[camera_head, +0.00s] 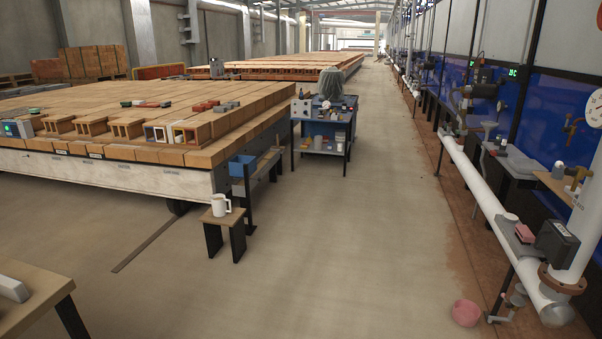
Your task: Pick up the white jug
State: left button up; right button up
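The white jug (220,205) stands upright on a small wooden stool (233,218) with dark legs, left of the middle of the head view. Its handle side faces right. The stool stands on the floor beside the front corner of the large brick-laden cart. Nothing touches the jug from above. Neither of my grippers shows in this view.
A long cart (110,172) loaded with hollow bricks stands behind the stool, with a blue bin (242,166) at its corner. A wooden table (30,300) is at lower left. A pink bowl (466,312) lies on the floor near white pipes. The central aisle is clear.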

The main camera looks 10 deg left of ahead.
aim_at(218, 201)
jog(key=i+j+u, duration=0.35)
jog(key=i, duration=0.65)
jog(key=i+u, duration=0.35)
jog(key=i, duration=0.65)
